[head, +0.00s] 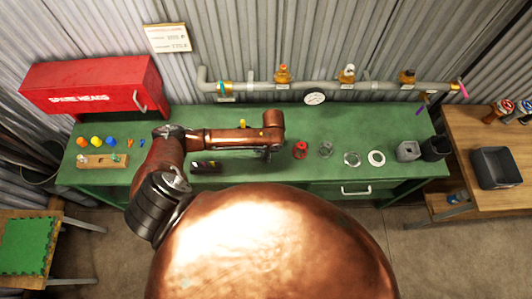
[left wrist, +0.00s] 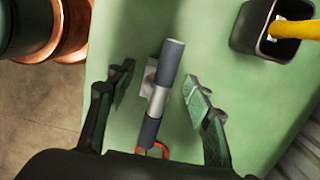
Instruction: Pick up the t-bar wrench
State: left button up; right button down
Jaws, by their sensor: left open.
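The t-bar wrench (left wrist: 155,100) lies on the green bench in the left wrist view, a bar with dark grey grips at both ends and a bright metal middle with a block on its side. My left gripper (left wrist: 158,82) is open above it, with one finger on each side of the bar and nothing held. In the head view my left gripper (head: 268,154) points down at the bench, and my arm hides the wrench. My right gripper is not in view.
A dark square cup with a yellow item (left wrist: 287,30) stands beside the wrench. A red fitting (head: 300,150) and several rings lie to the right on the green bench (head: 330,178). A red box (head: 90,85) stands at the back left. A pipe with valves (head: 330,86) runs along the wall.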

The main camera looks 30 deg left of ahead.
pick_arm(q)
notch_tip(320, 180, down, 3)
jog(key=shift+s+a+f, duration=0.1)
jog(key=shift+f, duration=0.05)
jog(key=shift+c, duration=0.2)
grip_shut()
dwell(0.4)
